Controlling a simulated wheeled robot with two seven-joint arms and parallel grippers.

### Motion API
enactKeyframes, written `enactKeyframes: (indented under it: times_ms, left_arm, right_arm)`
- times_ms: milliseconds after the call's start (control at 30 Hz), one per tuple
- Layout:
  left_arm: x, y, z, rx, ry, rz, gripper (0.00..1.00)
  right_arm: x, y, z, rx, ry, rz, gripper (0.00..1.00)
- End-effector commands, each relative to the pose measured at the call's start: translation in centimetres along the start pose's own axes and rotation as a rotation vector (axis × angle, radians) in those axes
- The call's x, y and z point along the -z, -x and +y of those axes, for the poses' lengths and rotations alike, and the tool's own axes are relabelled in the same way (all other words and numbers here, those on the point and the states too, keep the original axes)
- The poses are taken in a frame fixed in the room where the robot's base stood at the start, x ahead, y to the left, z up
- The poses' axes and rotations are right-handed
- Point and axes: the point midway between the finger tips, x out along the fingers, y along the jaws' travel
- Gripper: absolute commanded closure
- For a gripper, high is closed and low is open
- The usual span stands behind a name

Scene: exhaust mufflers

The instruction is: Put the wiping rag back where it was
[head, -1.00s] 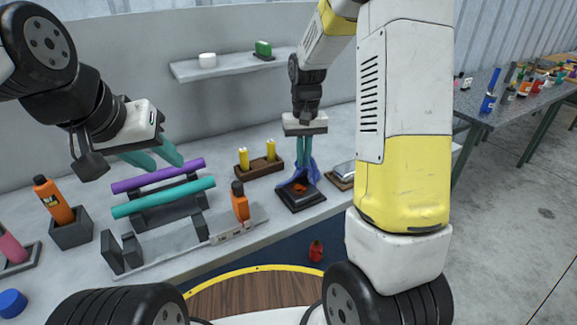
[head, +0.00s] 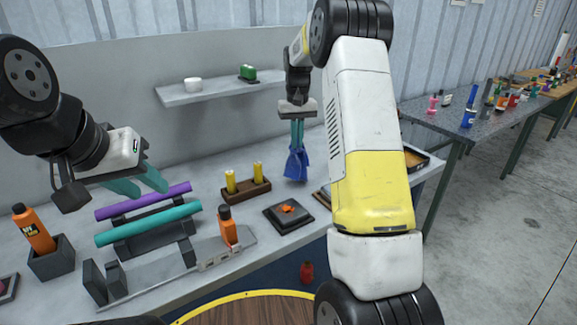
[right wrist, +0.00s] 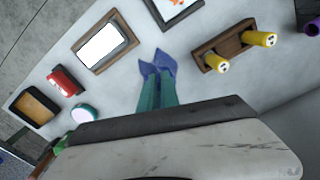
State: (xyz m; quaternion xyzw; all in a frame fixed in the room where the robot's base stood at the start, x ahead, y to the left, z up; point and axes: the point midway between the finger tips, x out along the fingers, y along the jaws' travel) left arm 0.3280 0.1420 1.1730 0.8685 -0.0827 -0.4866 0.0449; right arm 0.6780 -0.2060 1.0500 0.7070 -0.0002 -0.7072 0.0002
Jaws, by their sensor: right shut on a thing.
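The blue wiping rag (head: 297,163) hangs from my right gripper (head: 296,146), which is shut on it. The rag is held above the table, behind the black square tray (head: 275,222) that has an orange-red mark or item (head: 288,208) in it. In the right wrist view the rag (right wrist: 158,64) shows at the teal fingertips. My left gripper (head: 145,186) has its two teal fingers apart and is empty, above the purple tube (head: 143,201) and teal tube (head: 148,222).
A wooden block with yellow cylinders (head: 246,191) stands left of the rag. An orange bottle (head: 227,226) stands by the tube stand. In the right wrist view, a wooden frame with a white pad (right wrist: 101,46), a red item (right wrist: 65,81) and a brown tray (right wrist: 36,105) lie left.

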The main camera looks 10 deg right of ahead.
Motion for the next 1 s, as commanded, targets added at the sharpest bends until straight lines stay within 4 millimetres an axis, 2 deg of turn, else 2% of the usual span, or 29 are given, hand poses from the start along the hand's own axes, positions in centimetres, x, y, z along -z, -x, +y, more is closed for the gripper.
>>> enactKeyframes:
  times_ms: [33, 200, 500, 700, 1000]
  left_arm:
    - [0.0, 0.0, 0.0, 0.0, 0.0, 0.0, 0.64]
    - [0.0, 0.0, 0.0, 0.0, 0.0, 0.0, 0.64]
    - [0.0, 0.0, 0.0, 0.0, 0.0, 0.0, 0.64]
    - [0.0, 0.0, 0.0, 0.0, 0.0, 0.0, 0.64]
    - [0.0, 0.0, 0.0, 0.0, 0.0, 0.0, 0.64]
  right_arm:
    - [1.2, -0.1, 0.4, 0.0, -0.002, 0.001, 1.0]
    - [4.3, -0.3, 1.6, 0.0, -0.001, 0.0, 1.0]
    - [8.7, -1.1, 3.2, 0.001, -0.001, -0.001, 1.0]
    - [10.4, -1.4, 3.8, 0.0, 0.001, 0.001, 1.0]
    - [11.1, -1.5, 4.2, 0.001, 0.0, 0.0, 1.0]
